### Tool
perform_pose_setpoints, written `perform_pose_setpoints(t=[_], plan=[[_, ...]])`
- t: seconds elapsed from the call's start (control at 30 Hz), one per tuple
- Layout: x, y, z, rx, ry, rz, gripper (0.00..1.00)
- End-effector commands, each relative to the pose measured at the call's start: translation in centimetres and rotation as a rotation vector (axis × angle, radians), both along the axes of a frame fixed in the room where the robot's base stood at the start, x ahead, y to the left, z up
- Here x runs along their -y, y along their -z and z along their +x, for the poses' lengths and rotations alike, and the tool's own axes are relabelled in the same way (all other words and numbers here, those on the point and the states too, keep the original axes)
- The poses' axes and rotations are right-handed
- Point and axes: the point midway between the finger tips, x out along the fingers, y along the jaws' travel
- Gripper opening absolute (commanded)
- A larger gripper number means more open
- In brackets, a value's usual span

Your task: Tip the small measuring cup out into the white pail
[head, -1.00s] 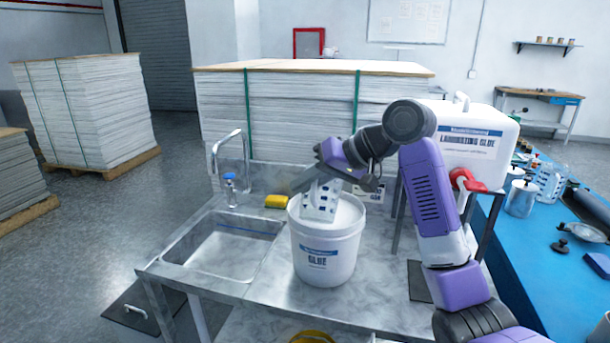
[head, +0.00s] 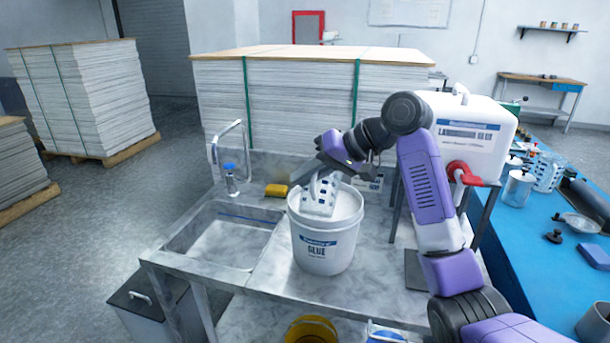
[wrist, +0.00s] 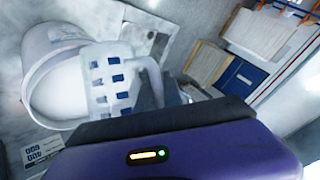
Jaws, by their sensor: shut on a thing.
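The white pail (head: 325,246), labelled GLUE, stands upright on the counter to the right of the sink. The small measuring cup (head: 318,197), white with blue marks, is tilted over the pail's mouth, its lower part overlapping the opening. My gripper (head: 322,176) is shut on the cup at its handle, above the pail's back rim. In the wrist view the cup (wrist: 108,78) lies across the pail's opening, and the pail (wrist: 45,60) shows a white inside. I cannot tell whether anything is flowing from the cup.
A steel sink (head: 222,236) with a tap is at left. A yellow sponge (head: 277,190) and a small bottle (head: 231,180) stand behind it. A large laminating glue container (head: 468,135) with a red tap stands at right. The blue table (head: 545,240) carries several items.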

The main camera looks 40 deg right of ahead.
Motion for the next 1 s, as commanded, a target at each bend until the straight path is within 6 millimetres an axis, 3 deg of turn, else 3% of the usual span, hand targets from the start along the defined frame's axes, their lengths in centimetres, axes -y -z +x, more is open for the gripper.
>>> perform_pose_setpoints(t=[1.0], plan=[[0.66,0.70,0.44,-0.088,0.001,0.113,0.00]])
